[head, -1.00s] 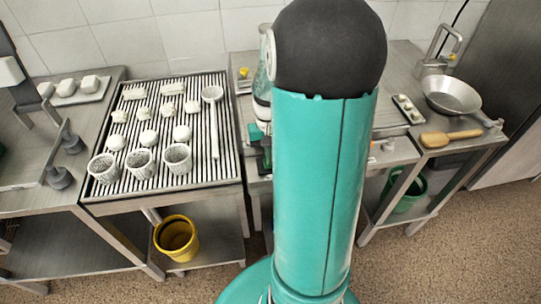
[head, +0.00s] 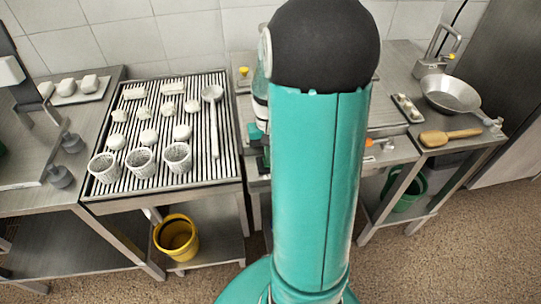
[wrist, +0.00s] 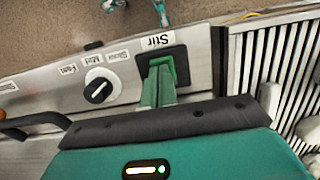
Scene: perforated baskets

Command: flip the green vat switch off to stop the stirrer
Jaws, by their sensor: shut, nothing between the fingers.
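In the wrist view the green vat switch (wrist: 160,62) sits in a black plate under an upside-down "Stir" label on a steel panel. My gripper (wrist: 162,84) is shut and empty, and its narrow fingers reach up from my teal hand to the switch. The fingers overlap the switch, so I cannot tell whether they touch it or which way it is tipped.
A black knob (wrist: 99,91) is left of the switch, with an orange-tipped handle (wrist: 5,114) farther left. A slatted rack (head: 222,180) with perforated baskets (head: 141,163) stands left. A metal pan (head: 450,96) and a wooden brush (head: 450,137) lie on the right bench.

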